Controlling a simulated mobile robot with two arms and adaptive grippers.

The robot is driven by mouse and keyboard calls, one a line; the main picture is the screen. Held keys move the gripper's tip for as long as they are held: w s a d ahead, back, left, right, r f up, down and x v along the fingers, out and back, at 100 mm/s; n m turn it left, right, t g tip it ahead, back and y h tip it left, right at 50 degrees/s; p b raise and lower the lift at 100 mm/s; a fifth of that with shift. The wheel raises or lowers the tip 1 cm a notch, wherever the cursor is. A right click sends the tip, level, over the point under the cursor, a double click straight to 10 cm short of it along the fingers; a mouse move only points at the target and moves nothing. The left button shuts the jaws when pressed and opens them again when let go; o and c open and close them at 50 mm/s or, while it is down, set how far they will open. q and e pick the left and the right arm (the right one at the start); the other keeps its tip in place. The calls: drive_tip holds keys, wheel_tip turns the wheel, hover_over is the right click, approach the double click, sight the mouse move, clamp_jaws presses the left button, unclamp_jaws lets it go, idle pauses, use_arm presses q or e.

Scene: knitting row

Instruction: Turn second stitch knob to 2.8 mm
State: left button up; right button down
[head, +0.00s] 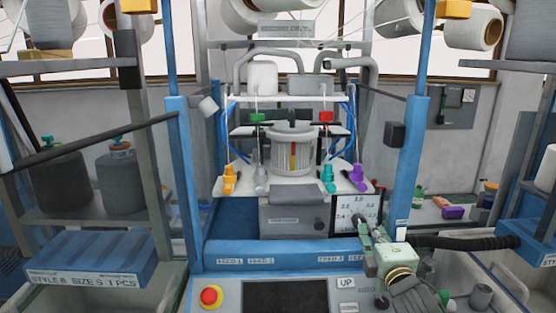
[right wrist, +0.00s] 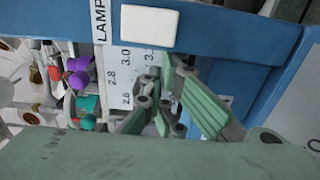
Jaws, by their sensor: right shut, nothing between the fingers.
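A white scale plate (head: 345,212) with printed numbers stands at the right of the machine front. In the right wrist view the plate (right wrist: 124,62) reads 2.6, 2.8, 3.0 and more. My right gripper (head: 366,224) is in front of the plate's lower right. In the right wrist view its green-padded fingers (right wrist: 160,82) are shut and empty, overlapping the plate's edge. I cannot tell whether they touch anything. I cannot make out the second stitch knob or its pointer for certain; the fingers cover part of the plate. My left gripper is not in view.
A yellow knob (head: 229,178), a teal knob (head: 328,174) and a purple knob (head: 357,178) sit left of and above the plate. Below is a blue rail (head: 285,252) and a panel with a red emergency button (head: 211,297). A blue post (head: 408,165) rises close right.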

drive_tip(key=shift+f, duration=0.15)
idle(0.4)
drive_tip(key=s+p, duration=0.2)
drive_tip(key=s, duration=0.4)
drive_tip(key=shift+d, duration=0.3)
